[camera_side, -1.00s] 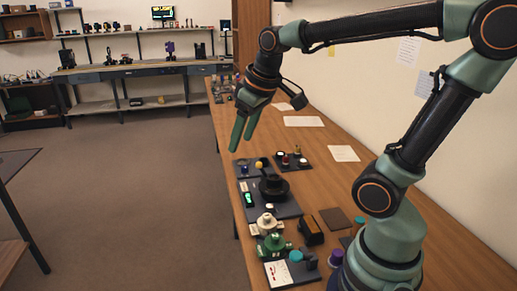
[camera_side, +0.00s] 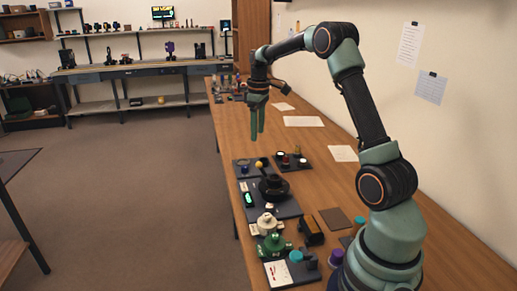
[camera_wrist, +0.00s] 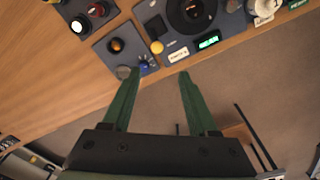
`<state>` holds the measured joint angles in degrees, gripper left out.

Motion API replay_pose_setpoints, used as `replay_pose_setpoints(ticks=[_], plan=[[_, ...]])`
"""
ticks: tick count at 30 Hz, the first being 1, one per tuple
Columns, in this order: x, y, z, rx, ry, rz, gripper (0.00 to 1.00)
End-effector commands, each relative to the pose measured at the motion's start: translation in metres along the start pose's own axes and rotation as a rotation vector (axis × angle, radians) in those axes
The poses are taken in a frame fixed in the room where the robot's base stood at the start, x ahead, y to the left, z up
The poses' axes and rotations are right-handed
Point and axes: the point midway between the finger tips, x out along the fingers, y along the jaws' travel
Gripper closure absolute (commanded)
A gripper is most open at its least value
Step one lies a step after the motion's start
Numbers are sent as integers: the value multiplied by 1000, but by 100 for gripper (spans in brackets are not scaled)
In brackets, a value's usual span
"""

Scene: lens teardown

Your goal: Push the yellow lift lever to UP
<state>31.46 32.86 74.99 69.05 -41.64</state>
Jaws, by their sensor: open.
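The yellow lift lever shows as a small yellow ball knob (camera_side: 259,165) at the far edge of the dark panel with the black round mount. In the wrist view the yellow knob (camera_wrist: 156,47) lies just beyond the gap between the fingertips; its shaft and setting cannot be made out. My gripper (camera_side: 257,138) is open and empty, its green fingers pointing down above the bench beyond the lever. In the wrist view the fingers of my gripper (camera_wrist: 158,73) are spread apart, and neither appears to touch the knob.
A lit green display (camera_wrist: 208,40) sits right of the yellow knob. A small panel with an orange knob (camera_wrist: 116,45) and a blue knob (camera_wrist: 145,62) lies left of it. Another panel with red and white knobs (camera_side: 291,160) stands nearby. The bench's front edge is close.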

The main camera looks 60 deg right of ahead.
Motion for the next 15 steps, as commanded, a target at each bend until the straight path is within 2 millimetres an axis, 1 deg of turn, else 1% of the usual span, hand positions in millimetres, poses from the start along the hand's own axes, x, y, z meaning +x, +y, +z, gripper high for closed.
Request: replay_pose_setpoints(ticks=[5, 15], plan=[[19, 1, 1, 0, -2, -2, 41], [83, 4, 4, 1, -2, -1, 41]])
